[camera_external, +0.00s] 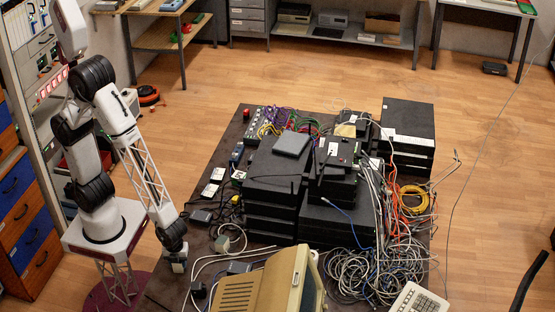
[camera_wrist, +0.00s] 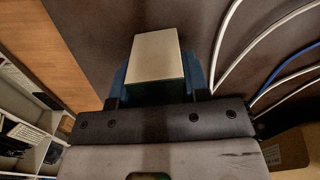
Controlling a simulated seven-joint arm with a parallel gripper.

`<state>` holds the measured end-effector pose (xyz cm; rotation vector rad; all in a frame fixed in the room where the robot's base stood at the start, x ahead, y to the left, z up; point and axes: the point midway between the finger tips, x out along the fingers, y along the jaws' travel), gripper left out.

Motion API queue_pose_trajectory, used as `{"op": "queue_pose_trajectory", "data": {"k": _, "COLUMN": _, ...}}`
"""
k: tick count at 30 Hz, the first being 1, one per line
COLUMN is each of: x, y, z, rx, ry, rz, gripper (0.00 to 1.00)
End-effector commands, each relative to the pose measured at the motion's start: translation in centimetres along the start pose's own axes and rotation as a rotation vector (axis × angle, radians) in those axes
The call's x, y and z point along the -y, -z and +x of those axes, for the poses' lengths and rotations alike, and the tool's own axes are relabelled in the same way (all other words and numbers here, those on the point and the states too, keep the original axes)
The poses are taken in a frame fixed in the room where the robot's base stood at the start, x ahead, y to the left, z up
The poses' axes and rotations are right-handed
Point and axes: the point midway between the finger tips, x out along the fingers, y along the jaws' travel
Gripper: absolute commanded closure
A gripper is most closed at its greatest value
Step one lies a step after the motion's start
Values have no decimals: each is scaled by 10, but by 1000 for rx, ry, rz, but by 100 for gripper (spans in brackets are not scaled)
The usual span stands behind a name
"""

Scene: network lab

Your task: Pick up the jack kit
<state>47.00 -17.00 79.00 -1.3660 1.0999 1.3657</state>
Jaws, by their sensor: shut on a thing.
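My gripper (camera_external: 175,258) points down at the left front part of the dark table (camera_external: 163,290). In the wrist view its blue fingers (camera_wrist: 155,80) stand on both sides of a small box with a pale beige top and a dark green side, which I take to be the jack kit (camera_wrist: 156,54). The gripper is shut on this box. In the external view only a little of the box shows below the gripper. I cannot tell whether it touches the table.
A beige monitor (camera_external: 245,290) stands just right of the gripper. White cables (camera_external: 207,262) run close by on the table. Stacked black devices (camera_external: 275,180) and a cable tangle (camera_external: 365,275) fill the middle and right. A keyboard (camera_external: 418,300) lies at the front right.

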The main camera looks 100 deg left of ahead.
Motion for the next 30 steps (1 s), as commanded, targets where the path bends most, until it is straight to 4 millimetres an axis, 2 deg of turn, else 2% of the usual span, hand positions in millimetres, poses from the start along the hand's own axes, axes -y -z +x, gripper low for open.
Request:
{"op": "queue_pose_trajectory", "data": {"k": 11, "x": 0, "y": 0, "z": -10, "rx": -1, "ry": 2, "rz": 0, "gripper": 84}}
{"op": "queue_pose_trajectory", "data": {"k": 18, "x": 0, "y": 0, "z": -36, "rx": -1, "ry": 2, "rz": 0, "gripper": 84}}
{"op": "queue_pose_trajectory", "data": {"k": 30, "x": -55, "y": -35, "z": -42, "rx": 0, "ry": 1, "rz": 0, "gripper": 84}}
